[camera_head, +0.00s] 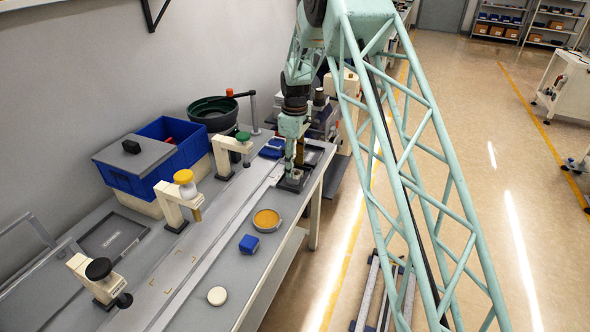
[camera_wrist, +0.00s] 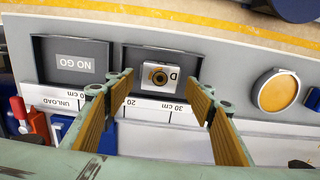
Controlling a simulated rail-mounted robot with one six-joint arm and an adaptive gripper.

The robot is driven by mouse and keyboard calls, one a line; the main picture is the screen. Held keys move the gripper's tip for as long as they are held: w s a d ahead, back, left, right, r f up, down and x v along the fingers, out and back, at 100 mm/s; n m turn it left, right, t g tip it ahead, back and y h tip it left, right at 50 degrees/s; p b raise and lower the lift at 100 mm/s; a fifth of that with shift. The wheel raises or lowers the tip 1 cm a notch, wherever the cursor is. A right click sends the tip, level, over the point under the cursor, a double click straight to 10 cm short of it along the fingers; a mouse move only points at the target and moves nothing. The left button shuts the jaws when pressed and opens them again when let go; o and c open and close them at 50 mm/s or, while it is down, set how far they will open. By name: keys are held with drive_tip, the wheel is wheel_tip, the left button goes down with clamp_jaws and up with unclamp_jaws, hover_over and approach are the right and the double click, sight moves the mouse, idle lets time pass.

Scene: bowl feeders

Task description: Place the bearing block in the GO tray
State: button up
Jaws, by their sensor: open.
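The bearing block (camera_wrist: 160,77) is a pale square block with a dark and gold round bore and a letter D. In the wrist view it lies inside a dark tray (camera_wrist: 133,59), right of the tray marked NO GO (camera_wrist: 76,47). No GO lettering is visible on the block's tray. My gripper (camera_wrist: 160,90) is open, its two ochre-padded fingers spread on either side of the block in the picture and apart from it. In the head view my gripper (camera_head: 295,160) hangs over the dark tray (camera_head: 287,187) at the bench's right edge.
A round dish with an orange inside (camera_head: 267,220), a blue block (camera_head: 249,244) and a white disc (camera_head: 217,296) stand along the bench front. Cream posts (camera_head: 176,203), blue bins (camera_head: 165,143) and a dark bowl (camera_head: 212,112) stand to the left.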

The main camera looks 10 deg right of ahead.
wheel_tip(320, 180, up, 10)
drive_tip(key=p, duration=0.1)
drive_tip(key=shift+f, duration=0.25)
idle(0.9)
